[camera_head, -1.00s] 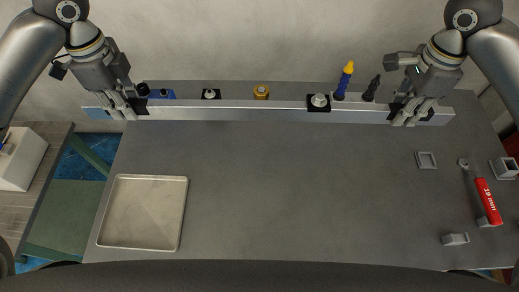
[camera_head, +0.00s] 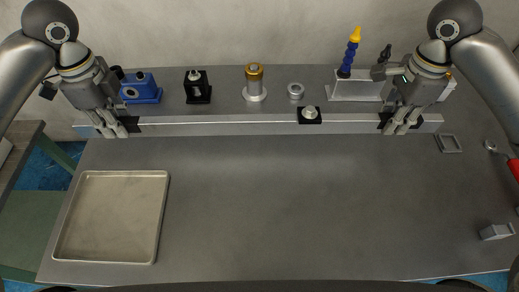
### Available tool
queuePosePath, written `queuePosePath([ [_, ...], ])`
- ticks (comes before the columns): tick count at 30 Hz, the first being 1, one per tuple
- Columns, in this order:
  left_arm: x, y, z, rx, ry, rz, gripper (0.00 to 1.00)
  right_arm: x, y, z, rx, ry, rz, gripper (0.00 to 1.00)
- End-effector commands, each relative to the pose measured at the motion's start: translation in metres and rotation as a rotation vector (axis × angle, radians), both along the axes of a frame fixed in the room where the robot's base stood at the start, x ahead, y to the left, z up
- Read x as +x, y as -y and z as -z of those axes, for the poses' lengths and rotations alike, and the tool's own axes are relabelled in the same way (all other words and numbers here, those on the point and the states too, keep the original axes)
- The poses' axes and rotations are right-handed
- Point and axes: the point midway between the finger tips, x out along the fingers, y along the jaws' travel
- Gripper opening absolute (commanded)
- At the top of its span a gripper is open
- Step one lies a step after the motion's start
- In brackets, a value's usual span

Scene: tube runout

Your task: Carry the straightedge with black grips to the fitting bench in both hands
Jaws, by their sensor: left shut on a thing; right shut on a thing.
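The straightedge (camera_head: 230,126) is a long silver bar lying level across the camera_head view, with black grips near its two ends. My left gripper (camera_head: 116,129) is shut on it at the left grip. My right gripper (camera_head: 401,126) is shut on it at the right grip. The fingers hide most of both grips. The bar appears in front of the items at the back of the grey bench (camera_head: 270,210). I cannot tell how high it is above the top.
Behind the bar stand a blue block (camera_head: 141,90), a black fixture (camera_head: 197,88), a brass-topped post (camera_head: 254,84), a ring (camera_head: 295,91) and a blue-yellow nozzle (camera_head: 350,52). A black-based knob (camera_head: 310,115) shows at the bar. A tray (camera_head: 160,222) lies front left. The middle is clear.

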Motion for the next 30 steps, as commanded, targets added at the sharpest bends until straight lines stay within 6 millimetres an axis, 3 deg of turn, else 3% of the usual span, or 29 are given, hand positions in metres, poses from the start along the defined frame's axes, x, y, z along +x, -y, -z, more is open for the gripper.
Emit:
queuePosePath([
  [17, 0.0, 0.0, 0.003, -0.001, 0.002, 0.0, 0.0, 0.0, 0.0, 0.003, 0.001, 0.002, 0.0, 0.0],
  [30, 0.0, 0.0, 0.023, -0.001, 0.002, 0.0, 0.0, 0.0, 0.0, 0.023, 0.001, 0.002, 0.0, 0.0],
])
